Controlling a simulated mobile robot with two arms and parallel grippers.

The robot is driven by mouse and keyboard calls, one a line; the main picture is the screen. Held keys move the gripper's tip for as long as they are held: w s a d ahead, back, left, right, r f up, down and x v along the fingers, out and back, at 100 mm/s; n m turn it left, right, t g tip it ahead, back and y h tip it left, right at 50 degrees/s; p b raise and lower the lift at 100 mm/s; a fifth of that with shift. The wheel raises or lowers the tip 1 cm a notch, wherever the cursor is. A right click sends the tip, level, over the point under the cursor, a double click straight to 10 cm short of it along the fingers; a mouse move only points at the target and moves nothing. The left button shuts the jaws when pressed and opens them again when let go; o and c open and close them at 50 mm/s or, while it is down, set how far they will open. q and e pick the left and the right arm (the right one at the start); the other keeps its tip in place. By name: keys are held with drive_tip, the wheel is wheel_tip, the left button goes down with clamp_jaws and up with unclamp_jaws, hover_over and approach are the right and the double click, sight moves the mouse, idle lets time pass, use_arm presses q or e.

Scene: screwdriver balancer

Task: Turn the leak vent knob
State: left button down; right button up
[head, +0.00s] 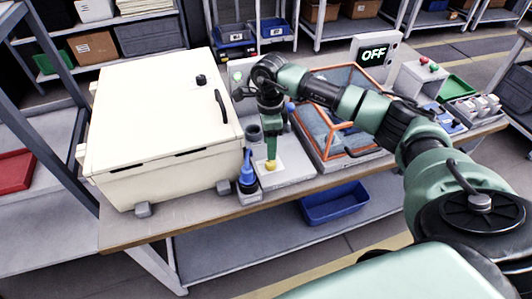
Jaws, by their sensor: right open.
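A white chamber box (165,125) stands on the left of the bench. A small black round knob (201,80) sits on its top, near a curved black handle (221,106); no label shows which control is the leak vent knob. My right gripper (271,153) points down to the right of the box, over a pale plate (291,172). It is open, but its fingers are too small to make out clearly. A small yellow piece (271,166) shows right at its tip; I cannot tell if they touch. My left gripper is out of view.
A blue-topped tool (248,172) stands in a holder between box and plate. An orange-framed clear case (335,115) is behind my right arm. A screen (374,54) reads OFF. A blue bin (333,203) sits below the bench top.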

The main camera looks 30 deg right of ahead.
sight(271, 165)
drive_tip(key=f, duration=0.3)
drive_tip(key=s+f+p, duration=0.1)
drive_tip(key=f, duration=0.1)
drive_tip(key=shift+a, duration=0.1)
drive_tip(key=shift+w+f, duration=0.15)
drive_tip(key=shift+f, duration=0.45)
drive_tip(key=c, duration=1.1)
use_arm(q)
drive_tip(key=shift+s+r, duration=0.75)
use_arm(e)
clamp_jaws()
